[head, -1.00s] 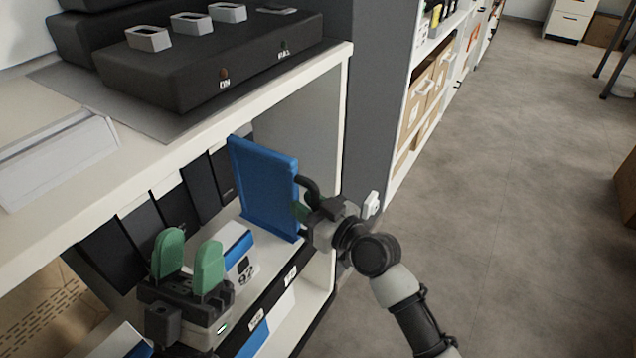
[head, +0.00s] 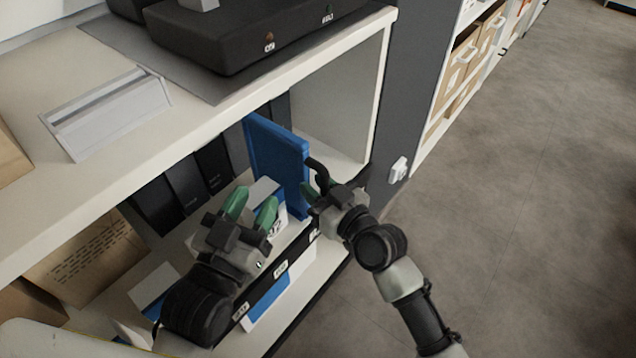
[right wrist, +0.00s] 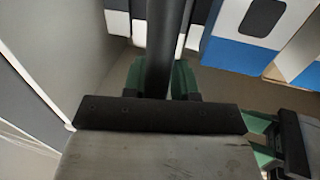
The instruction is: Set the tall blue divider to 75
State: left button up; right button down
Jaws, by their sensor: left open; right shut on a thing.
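The tall blue divider (head: 278,160) stands upright in the shelf bay, across the black front rail (head: 265,290). My right gripper (head: 313,190) is at its front edge, shut on the divider's dark handle. In the right wrist view the handle (right wrist: 165,45) runs as a dark bar between the green fingers. The rail carries small white labels (head: 280,268); their numbers are too small to read surely. My left gripper (head: 252,207) is open and empty, left of the divider, in front of a blue-and-white box (head: 264,188) that it partly hides.
Black binders (head: 185,182) stand along the back, left of the divider. The bay right of the divider is clear up to the side wall. A shelf board (head: 110,185) overhangs the bay, with a black device (head: 235,45) on it. A carton (head: 85,258) is at left.

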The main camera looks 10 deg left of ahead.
jog(key=c, duration=1.1)
grip_release()
jog(key=shift+d+f, duration=0.1)
jog(key=shift+d, duration=0.1)
jog(key=shift+o, duration=0.2)
jog(key=shift+s+d, duration=0.25)
jog(key=shift+d, duration=0.05)
pick_arm(q)
jog(key=f+g, duration=0.1)
jog(key=f+g+y+p, duration=0.1)
jog(key=f, duration=0.1)
jog(key=a+f+g, duration=0.1)
jog(key=g, duration=0.1)
jog(key=shift+s+f+p, duration=0.2)
jog(key=shift+f+p, duration=0.1)
jog(key=shift+f, duration=0.1)
pick_arm(e)
jog(key=v, duration=1)
jog(key=shift+a, duration=0.1)
